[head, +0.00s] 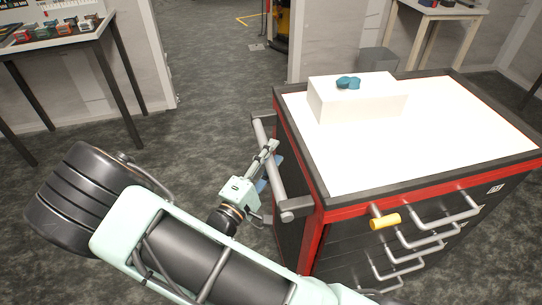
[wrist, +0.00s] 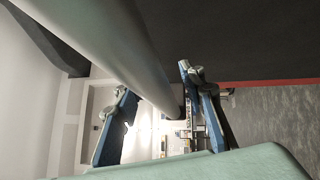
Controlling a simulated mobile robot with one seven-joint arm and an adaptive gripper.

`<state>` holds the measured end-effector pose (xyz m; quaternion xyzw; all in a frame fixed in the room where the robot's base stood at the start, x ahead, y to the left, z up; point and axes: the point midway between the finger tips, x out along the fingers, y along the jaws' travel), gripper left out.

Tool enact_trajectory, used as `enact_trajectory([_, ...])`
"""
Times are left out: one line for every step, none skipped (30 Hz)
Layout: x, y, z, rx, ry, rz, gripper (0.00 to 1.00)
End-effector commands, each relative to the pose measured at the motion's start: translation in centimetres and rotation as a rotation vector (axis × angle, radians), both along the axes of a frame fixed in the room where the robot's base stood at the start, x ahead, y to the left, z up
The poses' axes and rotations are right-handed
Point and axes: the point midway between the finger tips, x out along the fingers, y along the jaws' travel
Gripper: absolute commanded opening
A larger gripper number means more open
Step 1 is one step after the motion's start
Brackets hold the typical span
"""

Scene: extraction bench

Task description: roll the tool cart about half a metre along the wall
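The tool cart (head: 310,215) has red trim, dark sides and a white top, and stands on the right in the head view. A grey bar handle (head: 268,165) runs along its left side. My gripper (head: 270,158) is at this handle, with fingers spread on either side of the bar. In the wrist view the bar (wrist: 125,45) passes between the two blue fingers of my gripper (wrist: 158,108). The right finger looks close to the bar, and a gap shows by the left finger. Whether either finger touches it I cannot tell.
A white box (head: 355,100) with a blue item (head: 348,83) sits on the cart top. A yellow grip (head: 385,221) is on a front drawer handle. A table (head: 60,38) stands at the left, another (head: 440,12) behind. Grey floor (head: 215,90) is clear left of the cart.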

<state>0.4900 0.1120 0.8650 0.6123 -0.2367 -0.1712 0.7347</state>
Motion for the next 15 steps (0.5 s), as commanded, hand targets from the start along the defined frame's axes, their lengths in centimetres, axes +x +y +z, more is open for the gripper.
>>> enact_trajectory([0.0,0.1,0.0,0.000,0.000,0.001,0.37])
enact_trajectory([0.0,0.1,0.0,0.001,0.000,0.001,0.37])
enact_trajectory([-0.1,0.2,0.0,0.001,0.000,0.002,0.37])
enact_trajectory([-0.3,0.3,-0.1,0.001,0.000,0.003,0.37])
enact_trajectory([-0.5,0.5,-0.1,0.001,0.000,0.004,0.37])
enact_trajectory([-0.8,0.8,-0.2,0.001,0.001,0.005,0.37])
enact_trajectory([-1.2,1.0,-0.3,0.003,0.002,0.005,0.37])
enact_trajectory([-1.6,1.2,-0.3,0.002,0.002,0.005,0.37])
enact_trajectory([-2.2,1.7,-0.4,0.001,0.001,0.006,0.37])
enact_trajectory([-2.8,2.0,-0.5,0.001,0.001,0.006,0.37])
enact_trajectory([-3.3,2.4,-0.6,0.002,0.002,0.007,0.37])
enact_trajectory([-4.0,2.9,-0.7,0.001,0.001,0.006,0.37])
enact_trajectory([-4.6,3.2,-0.8,0.001,0.001,0.006,0.37])
enact_trajectory([-5.2,3.5,-0.9,0.000,0.002,0.005,0.37])
enact_trajectory([-5.9,4.0,-1.0,0.001,0.001,0.005,0.37])
